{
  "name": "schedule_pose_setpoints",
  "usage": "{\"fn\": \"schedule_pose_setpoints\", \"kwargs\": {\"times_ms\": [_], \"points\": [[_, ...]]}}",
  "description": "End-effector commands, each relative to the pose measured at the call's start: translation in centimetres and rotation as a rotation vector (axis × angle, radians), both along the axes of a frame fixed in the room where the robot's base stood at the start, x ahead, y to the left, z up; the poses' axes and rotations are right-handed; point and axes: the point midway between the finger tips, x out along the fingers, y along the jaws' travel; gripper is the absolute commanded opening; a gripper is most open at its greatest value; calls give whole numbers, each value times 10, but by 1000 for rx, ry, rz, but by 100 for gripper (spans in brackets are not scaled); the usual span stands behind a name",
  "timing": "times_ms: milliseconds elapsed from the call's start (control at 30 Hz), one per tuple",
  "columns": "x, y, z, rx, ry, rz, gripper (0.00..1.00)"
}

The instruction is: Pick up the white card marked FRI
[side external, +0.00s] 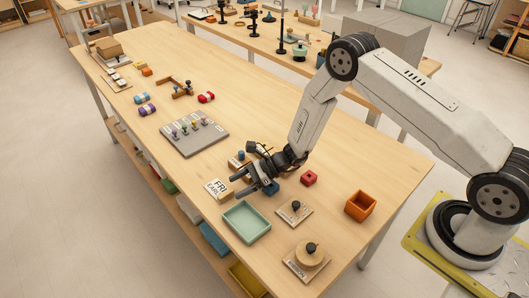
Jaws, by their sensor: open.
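The white card marked FRI (220,188) is in the side external view, near the table's left front edge. It appears tilted up, with its lettering showing; how it is supported is hard to make out. My gripper (236,187) is open just to the right of the card, its dark fingers pointing left toward it. A small gap or light overlap shows between fingers and card; I cannot tell whether they touch.
A green tray (268,229) stands just in front of my gripper. A grey peg board (185,147) is behind on the left.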

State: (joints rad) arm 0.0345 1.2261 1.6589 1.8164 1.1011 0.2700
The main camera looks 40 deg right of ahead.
Motion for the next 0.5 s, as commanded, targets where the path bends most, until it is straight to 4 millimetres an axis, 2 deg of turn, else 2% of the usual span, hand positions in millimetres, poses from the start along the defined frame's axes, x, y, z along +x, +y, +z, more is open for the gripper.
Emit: {"fn": "schedule_pose_setpoints", "kwargs": {"times_ms": [167,500], "points": [[2,6,-3,0,0,2,79],[13,37,-18,0,0,3,79]]}}
